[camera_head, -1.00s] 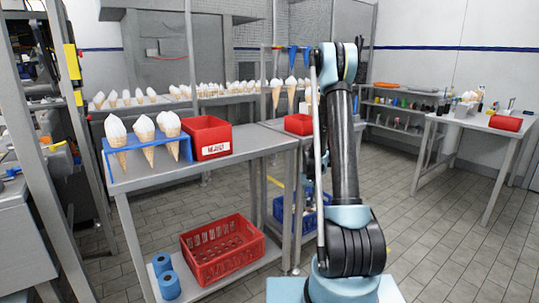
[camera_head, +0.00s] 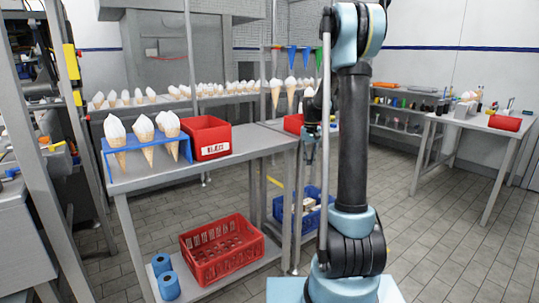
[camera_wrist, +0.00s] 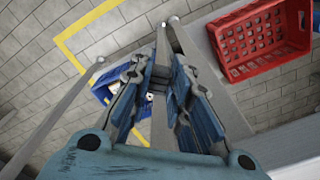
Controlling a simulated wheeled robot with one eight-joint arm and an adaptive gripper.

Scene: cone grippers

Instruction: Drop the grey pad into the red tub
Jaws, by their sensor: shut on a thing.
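My gripper (camera_head: 308,158) hangs fingers down, just left of my upright arm in the head view. In the wrist view its two blue-grey fingers (camera_wrist: 160,80) are shut on a small dark grey piece, seemingly the grey pad (camera_wrist: 161,72), mostly hidden between them. A red tub (camera_head: 209,138) with a white label stands on the near metal table, left of my gripper. A second red tub (camera_head: 293,124) stands farther back, partly hidden by my arm. My gripper is apart from both tubs.
A blue rack (camera_head: 120,166) with white-topped cones stands left of the labelled tub. A red crate (camera_head: 221,252) sits on the lower shelf, also in the wrist view (camera_wrist: 234,48). A blue crate (camera_head: 313,216) lies low behind.

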